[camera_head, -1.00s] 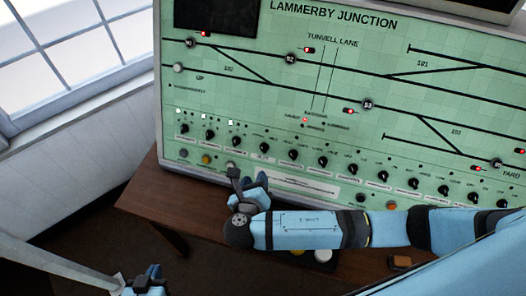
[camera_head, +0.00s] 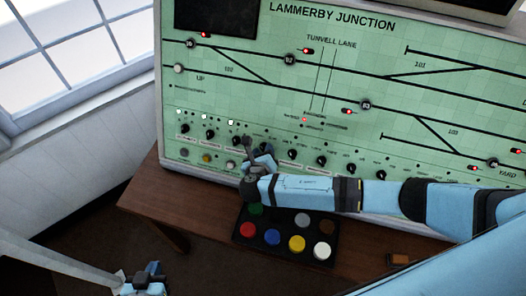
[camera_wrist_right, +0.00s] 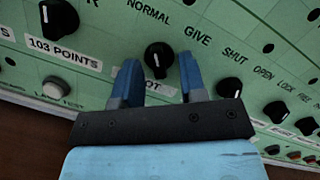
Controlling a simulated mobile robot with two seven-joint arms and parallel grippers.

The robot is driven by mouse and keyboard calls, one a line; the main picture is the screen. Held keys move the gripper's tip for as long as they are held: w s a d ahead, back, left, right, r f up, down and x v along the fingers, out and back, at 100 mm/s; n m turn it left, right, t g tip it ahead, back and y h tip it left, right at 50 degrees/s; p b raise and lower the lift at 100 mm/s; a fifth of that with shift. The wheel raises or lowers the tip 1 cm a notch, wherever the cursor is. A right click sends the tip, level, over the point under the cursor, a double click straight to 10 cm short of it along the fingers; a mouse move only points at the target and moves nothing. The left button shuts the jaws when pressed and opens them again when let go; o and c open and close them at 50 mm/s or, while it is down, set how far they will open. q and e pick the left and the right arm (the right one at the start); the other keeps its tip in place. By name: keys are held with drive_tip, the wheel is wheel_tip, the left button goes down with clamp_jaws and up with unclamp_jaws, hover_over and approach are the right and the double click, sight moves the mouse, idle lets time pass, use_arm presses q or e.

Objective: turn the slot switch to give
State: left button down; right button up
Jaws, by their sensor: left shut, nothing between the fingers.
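The slot switch (camera_wrist_right: 158,56) is a black round knob on the green panel in the right wrist view. NORMAL is printed to its upper left and GIVE to its upper right. Its label below is partly covered, with only "OT" readable. My right gripper (camera_wrist_right: 160,80) is open, one blue finger on each side at the knob's lower edge; whether they touch it I cannot tell. In the head view my right gripper (camera_head: 258,158) is at the panel's knob row and hides the knob behind it. My left gripper (camera_head: 147,280) is shut and empty, low at the left, far from the panel.
Neighbouring knobs sit close by: the 103 points knob (camera_wrist_right: 59,17) to the left and another knob (camera_wrist_right: 230,88) to the right. A black box with coloured buttons (camera_head: 270,253) lies on the brown desk (camera_head: 165,205) below the panel. The window is at the left.

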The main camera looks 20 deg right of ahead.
drive_tip(key=shift+c, duration=0.2)
clamp_jaws()
use_arm(q)
drive_tip(key=shift+s+f, duration=0.1)
drive_tip(key=shift+s, duration=0.1)
